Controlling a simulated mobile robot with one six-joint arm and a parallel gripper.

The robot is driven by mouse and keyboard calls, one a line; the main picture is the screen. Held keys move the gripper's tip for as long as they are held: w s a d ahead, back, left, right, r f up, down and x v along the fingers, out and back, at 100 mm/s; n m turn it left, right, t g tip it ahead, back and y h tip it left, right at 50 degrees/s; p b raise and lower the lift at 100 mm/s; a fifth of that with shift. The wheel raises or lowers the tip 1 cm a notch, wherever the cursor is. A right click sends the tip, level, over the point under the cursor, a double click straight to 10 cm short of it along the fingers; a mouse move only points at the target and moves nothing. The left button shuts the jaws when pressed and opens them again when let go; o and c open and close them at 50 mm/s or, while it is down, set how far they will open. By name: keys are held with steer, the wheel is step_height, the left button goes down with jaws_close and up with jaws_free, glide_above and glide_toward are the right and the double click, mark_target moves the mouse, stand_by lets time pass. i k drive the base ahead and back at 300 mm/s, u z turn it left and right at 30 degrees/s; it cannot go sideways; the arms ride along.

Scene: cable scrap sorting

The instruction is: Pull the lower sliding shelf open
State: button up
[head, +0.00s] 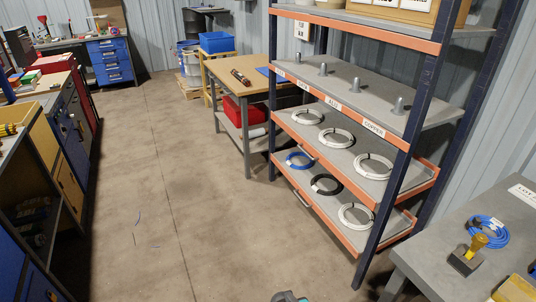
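The lower sliding shelf (333,212) is the bottom level of the tall rack at the right of the head view. It is a grey tray with an orange front edge and a light bar handle (303,199) towards the left part of that edge. Its front looks about in line with the dark blue rack posts, so it appears pushed in. A blue coil (299,160), a black coil (326,185) and a white coil (356,216) lie on it. My gripper is not in view; only a small grey and teal piece of my arm shows at the bottom edge.
The shelf above (350,160) holds white cable coils. A higher shelf (345,82) has several upright grey pegs. A grey table (425,255) with a blue coil stands at the near right. The concrete floor (190,200) before the rack is clear; cabinets line the left.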

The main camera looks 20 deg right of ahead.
mark_target(327, 207)
steer(key=u, duration=0.3)
steer(key=i, duration=0.95)
steer(key=u, duration=0.2)
